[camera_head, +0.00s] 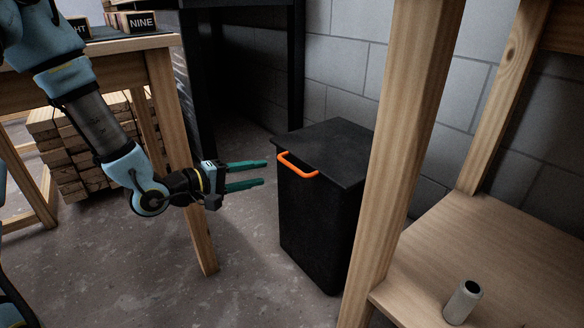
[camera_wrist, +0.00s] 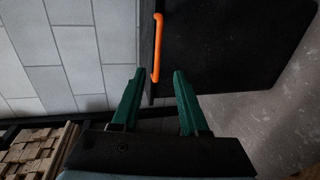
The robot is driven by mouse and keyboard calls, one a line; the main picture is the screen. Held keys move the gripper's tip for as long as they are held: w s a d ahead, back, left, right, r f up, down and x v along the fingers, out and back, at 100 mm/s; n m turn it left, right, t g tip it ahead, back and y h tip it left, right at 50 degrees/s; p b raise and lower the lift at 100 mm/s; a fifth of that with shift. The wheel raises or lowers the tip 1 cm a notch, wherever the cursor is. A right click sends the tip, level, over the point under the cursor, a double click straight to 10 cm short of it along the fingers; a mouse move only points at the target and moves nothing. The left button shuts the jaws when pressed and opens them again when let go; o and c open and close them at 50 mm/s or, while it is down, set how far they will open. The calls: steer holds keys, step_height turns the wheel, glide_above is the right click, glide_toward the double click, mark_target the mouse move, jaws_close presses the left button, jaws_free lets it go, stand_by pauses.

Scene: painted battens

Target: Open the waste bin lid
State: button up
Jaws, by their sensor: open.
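The black waste bin (camera_head: 315,222) stands on the floor, and its flat black lid (camera_head: 335,147) looks closed. An orange handle (camera_head: 297,166) sits on the lid's front edge. My gripper (camera_head: 266,173) is open and empty, a short way left of the handle in the head view, with its green fingers pointing toward the bin.
A wooden post (camera_head: 400,150) of a shelf stands close to the bin's right side. A pale cylinder (camera_head: 463,301) stands on the low shelf (camera_head: 500,250). A wooden table leg (camera_head: 185,170) is behind my gripper. A block wall (camera_head: 335,60) is behind the bin.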

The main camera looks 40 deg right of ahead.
mark_target(292, 168)
steer(key=b+x, duration=0.2)
steer(key=x, duration=0.3)
steer(key=b+x, duration=0.2)
steer(key=x, duration=0.4)
steer(key=shift+s+r, duration=0.15)
steer(key=shift+r, duration=0.1)
steer(key=shift+a+f, duration=0.1)
steer(key=shift+f, duration=0.05)
jaws_close()
stand_by(0.8)
